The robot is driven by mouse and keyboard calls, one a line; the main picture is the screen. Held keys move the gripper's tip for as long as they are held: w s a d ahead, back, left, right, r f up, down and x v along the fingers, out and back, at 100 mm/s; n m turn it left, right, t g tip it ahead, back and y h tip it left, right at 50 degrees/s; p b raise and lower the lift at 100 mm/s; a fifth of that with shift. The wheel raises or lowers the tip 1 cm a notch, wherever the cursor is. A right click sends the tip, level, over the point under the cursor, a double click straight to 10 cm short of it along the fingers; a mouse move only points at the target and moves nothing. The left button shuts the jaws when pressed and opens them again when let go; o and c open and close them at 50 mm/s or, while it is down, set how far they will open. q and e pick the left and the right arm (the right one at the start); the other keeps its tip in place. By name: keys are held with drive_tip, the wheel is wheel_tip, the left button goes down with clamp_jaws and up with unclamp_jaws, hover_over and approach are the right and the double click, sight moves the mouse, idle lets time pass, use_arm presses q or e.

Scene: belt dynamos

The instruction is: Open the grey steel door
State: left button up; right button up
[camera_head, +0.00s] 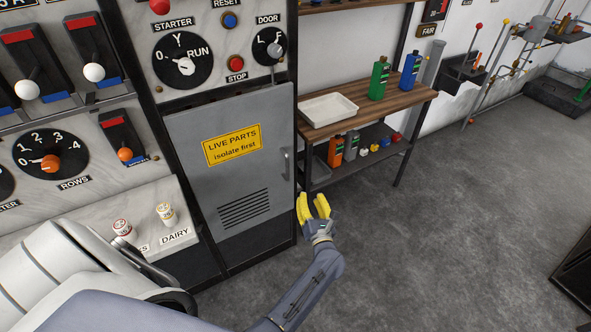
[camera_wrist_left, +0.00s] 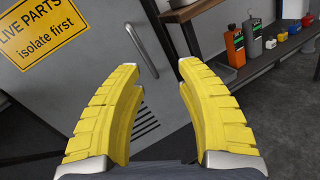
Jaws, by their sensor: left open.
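The grey steel door (camera_head: 229,160) is shut in the switchboard, with a yellow "LIVE PARTS isolate first" sign (camera_head: 231,145) and a row of louvre slots. Its upright handle (camera_head: 287,165) is on the right edge. The door (camera_wrist_left: 103,58) and handle (camera_wrist_left: 141,48) also show in the left wrist view. My left gripper (camera_head: 314,203) has yellow fingers. It is open and empty, below and to the right of the handle, apart from it. In the wrist view the handle shows beyond the gap between the fingers (camera_wrist_left: 157,75). My right gripper is not in view.
A DOOR knob (camera_head: 275,50) marked L and F is above the door. A wooden shelf unit (camera_head: 345,121) with a white tray (camera_head: 327,110), a green bottle (camera_head: 379,78) and a blue bottle (camera_head: 410,73) stands close to its right. Grey floor (camera_head: 450,210) is clear at right.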

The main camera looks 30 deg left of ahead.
use_arm(q)
drive_tip(key=s+a+n+g+y, duration=0.1)
drive_tip(key=s+a+n+g, duration=0.1)
drive_tip(key=n, duration=0.3)
approach(288, 170)
drive_tip(key=x, duration=1)
drive_tip(key=shift+w+a, duration=0.25)
drive_tip(key=shift+o, duration=0.2)
drive_tip(key=shift+f, duration=0.1)
clamp_jaws()
